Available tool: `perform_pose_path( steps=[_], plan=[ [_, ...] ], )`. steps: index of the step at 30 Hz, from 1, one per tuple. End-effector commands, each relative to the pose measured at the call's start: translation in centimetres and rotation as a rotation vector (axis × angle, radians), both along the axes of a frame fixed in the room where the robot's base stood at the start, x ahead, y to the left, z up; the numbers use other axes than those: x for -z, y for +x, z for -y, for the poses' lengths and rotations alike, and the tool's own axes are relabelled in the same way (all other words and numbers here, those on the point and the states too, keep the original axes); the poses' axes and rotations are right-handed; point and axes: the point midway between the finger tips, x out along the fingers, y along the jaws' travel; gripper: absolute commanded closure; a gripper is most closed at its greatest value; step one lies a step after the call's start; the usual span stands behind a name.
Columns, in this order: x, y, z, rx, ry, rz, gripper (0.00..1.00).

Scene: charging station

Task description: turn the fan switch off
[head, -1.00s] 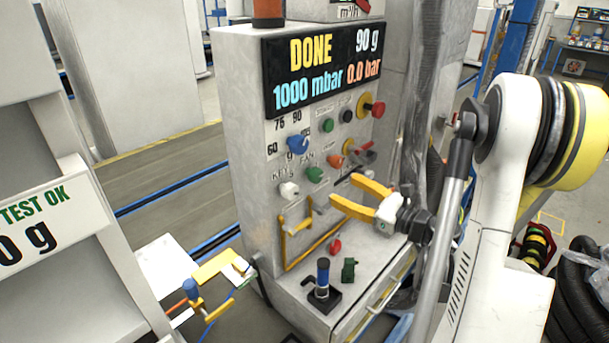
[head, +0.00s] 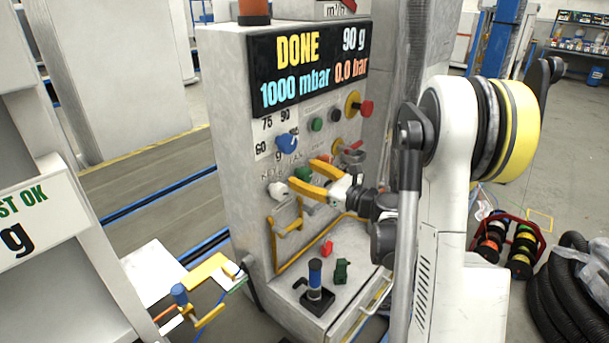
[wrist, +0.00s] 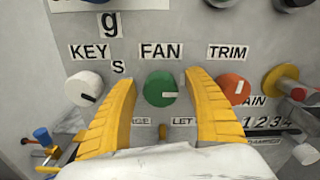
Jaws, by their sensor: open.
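The fan switch is a green round knob with a white pointer mark, under the FAN label in the wrist view (wrist: 160,89). Its mark points to the right. In the head view the green knob (head: 303,174) is partly hidden behind my gripper's yellow fingers. My gripper (head: 302,177) is open. In the wrist view its two fingers (wrist: 160,80) stand on either side of the fan knob, one left and one right, with gaps between them and the knob. I cannot tell how far the fingertips are from the panel.
A white KEY knob (wrist: 84,89) is left of the left finger. An orange TRIM knob (wrist: 234,90) sits close to the right finger. A blue knob (head: 287,143) is above, and a joystick (head: 315,280) stands on the ledge below. The display (head: 308,68) reads DONE.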

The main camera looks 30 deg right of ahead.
Motion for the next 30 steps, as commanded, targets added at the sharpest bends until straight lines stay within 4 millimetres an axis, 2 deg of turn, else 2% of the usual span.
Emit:
perform_pose_path(
  steps=[1, 6, 19, 30],
  plan=[
    [0.0, -0.02, 0.01, 0.0, 0.0, 0.0, 0.41],
    [0.0, -0.03, 0.01, 0.0, 0.0, 0.0, 0.92],
    [0.07, -0.04, -0.02, 0.0, -0.063, 0.023, 0.93],
    [0.17, -0.05, -0.11, 0.0, -0.332, 0.121, 0.93]
  ],
)
